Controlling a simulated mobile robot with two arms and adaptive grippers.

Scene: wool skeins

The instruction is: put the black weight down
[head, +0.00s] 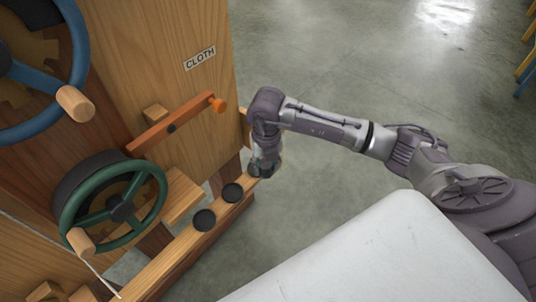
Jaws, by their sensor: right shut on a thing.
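My right gripper (264,165) points down at the far end of the wooden ledge (180,255). It is shut on a black weight, which is mostly hidden by the fingers and hard to tell apart from them. Whether that weight touches the ledge cannot be told. Two black round discs (232,192) and (204,220) lie on the same ledge, just nearer and to the left of my right gripper. My left gripper is not in view.
A wooden machine stands at left with a green handwheel (122,205), a blue handwheel (75,75), an orange-tipped lever (175,122) and a "CLOTH" label (200,58). A pale cord (40,235) runs at lower left. Concrete floor (340,65) beyond is clear.

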